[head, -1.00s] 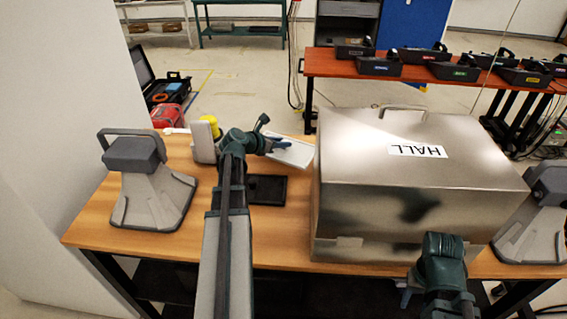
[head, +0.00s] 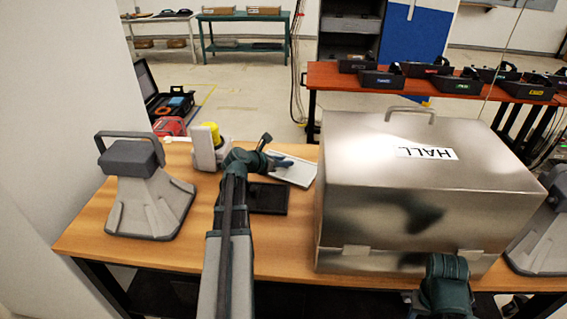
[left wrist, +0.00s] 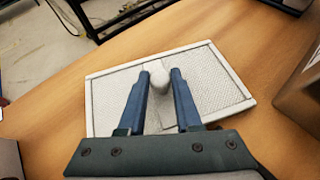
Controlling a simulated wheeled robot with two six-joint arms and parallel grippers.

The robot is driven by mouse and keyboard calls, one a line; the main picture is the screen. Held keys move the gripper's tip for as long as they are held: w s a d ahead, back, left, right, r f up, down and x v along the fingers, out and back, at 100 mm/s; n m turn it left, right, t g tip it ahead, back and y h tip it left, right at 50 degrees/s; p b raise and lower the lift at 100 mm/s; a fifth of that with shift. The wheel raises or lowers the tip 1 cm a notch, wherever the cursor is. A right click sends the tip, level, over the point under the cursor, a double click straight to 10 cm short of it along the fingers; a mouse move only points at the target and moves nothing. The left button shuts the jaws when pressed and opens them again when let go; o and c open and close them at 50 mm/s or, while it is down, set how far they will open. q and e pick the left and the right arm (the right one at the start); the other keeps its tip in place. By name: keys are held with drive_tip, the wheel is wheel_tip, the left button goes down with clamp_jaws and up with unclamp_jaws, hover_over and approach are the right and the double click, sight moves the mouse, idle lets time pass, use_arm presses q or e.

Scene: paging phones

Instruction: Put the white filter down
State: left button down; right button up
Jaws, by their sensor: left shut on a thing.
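The white filter is a flat white rectangle with a mesh face and a raised rim. In the head view the white filter (head: 298,173) is at the middle of the wooden table, left of the metal box. The filter looks level and at or very near the table top; a gap cannot be told. My right gripper is hidden or out of frame; only part of its arm shows.
A large metal box (head: 350,205) labelled HALL stands right of the filter. A black tray (head: 268,199) lies in front of the filter. A grey device with a yellow top (head: 207,150) and a grey speaker-like unit (head: 148,195) stand to the left on the wooden table (head: 95,225).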

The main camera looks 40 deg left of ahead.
use_arm(q)
drive_tip(key=c, duration=0.6)
unclamp_jaws()
drive_tip(key=shift+f, duration=0.1)
drive_tip(key=shift+r, duration=0.2)
drive_tip(key=p+v, duration=0.6)
drive_tip(key=v, duration=0.5)
drive_tip(key=shift+s, duration=0.1)
drive_tip(key=shift+o, duration=0.2)
drive_tip(key=shift+s+a+r, duration=0.15)
drive_tip(key=shift+s+r, duration=0.05)
drive_tip(key=shift+s, duration=0.15)
